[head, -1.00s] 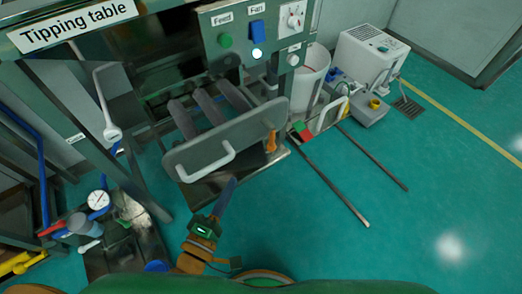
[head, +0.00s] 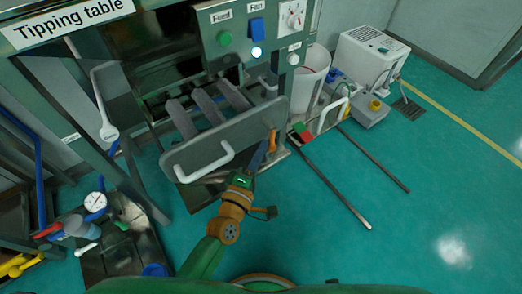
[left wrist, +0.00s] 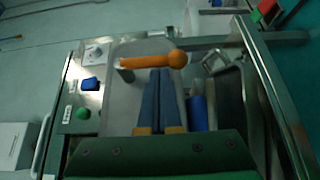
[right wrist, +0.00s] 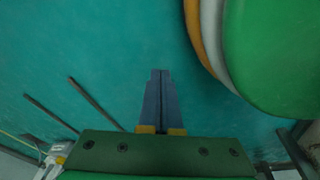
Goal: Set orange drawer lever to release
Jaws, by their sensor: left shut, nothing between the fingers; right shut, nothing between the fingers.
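The orange lever (head: 272,141) is at the right end of the grey drawer front (head: 228,132), below the control panel. In the left wrist view the orange lever (left wrist: 152,61) lies across the picture, with its round knob at the right. My left gripper (head: 261,150) is shut and empty, its blue fingertips close to the lever. In the left wrist view the fingertips (left wrist: 160,72) are just under the lever; I cannot tell whether they touch it. My right gripper (right wrist: 161,74) is shut and empty over bare floor, away from the drawer.
The drawer has a white handle (head: 205,162). The control panel (head: 250,35) with green and blue buttons is above. A white bucket (head: 312,75) and a white machine (head: 370,52) stand to the right. Two metal rails (head: 335,187) lie low over open green floor.

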